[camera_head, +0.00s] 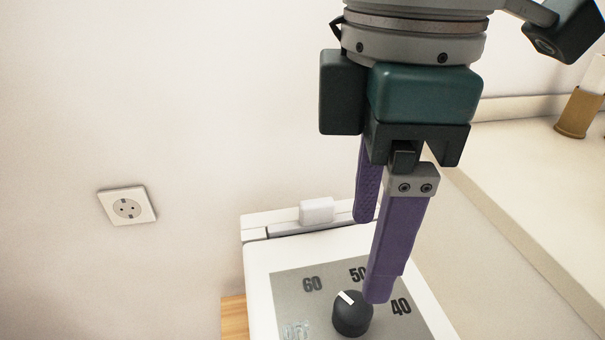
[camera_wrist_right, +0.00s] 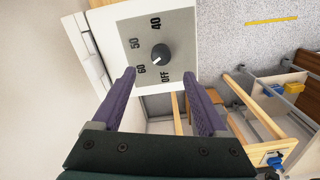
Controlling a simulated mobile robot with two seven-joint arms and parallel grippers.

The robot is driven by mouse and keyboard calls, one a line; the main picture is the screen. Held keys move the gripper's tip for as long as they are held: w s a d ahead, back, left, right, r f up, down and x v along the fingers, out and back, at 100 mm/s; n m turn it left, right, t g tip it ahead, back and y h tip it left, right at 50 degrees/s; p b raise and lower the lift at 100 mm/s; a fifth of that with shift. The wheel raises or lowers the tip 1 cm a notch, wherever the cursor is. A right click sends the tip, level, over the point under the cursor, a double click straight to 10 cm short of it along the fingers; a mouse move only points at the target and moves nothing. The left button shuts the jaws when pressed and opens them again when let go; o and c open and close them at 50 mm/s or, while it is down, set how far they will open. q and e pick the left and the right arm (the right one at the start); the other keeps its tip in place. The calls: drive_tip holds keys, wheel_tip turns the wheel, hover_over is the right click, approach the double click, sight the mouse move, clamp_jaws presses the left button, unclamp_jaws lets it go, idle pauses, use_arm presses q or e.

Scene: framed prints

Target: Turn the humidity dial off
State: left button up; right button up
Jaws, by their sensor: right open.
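The humidity dial is a round black knob (camera_head: 352,314) with a white pointer mark, on a grey panel (camera_head: 290,292) on top of a white appliance. Its pointer lies between the printed 60 and 50. The knob also shows in the right wrist view (camera_wrist_right: 161,57), where OFF is printed near the 60. My right gripper (camera_head: 371,258) points down with its two purple fingers apart and nothing between them. In the head view its nearer fingertip overlaps the knob's right edge; I cannot tell if they touch. In the right wrist view (camera_wrist_right: 159,75) the knob appears beyond the fingertips. My left gripper is not in view.
A wall socket (camera_head: 127,207) is on the wall at left. A pale counter (camera_head: 530,160) with a brown-and-tan object (camera_head: 578,112) is at right. The right wrist view shows wooden frames (camera_wrist_right: 265,115) and grey floor (camera_wrist_right: 225,45) beside the appliance.

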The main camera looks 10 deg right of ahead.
sight(355, 305)
wheel_tip(355, 305, down, 10)
drive_tip(key=shift+s+a+r+b, duration=0.1)
drive_tip(key=shift+r+b, duration=0.15)
drive_tip(key=shift+b, duration=0.95)
drive_tip(key=shift+c, duration=0.2)
clamp_jaws()
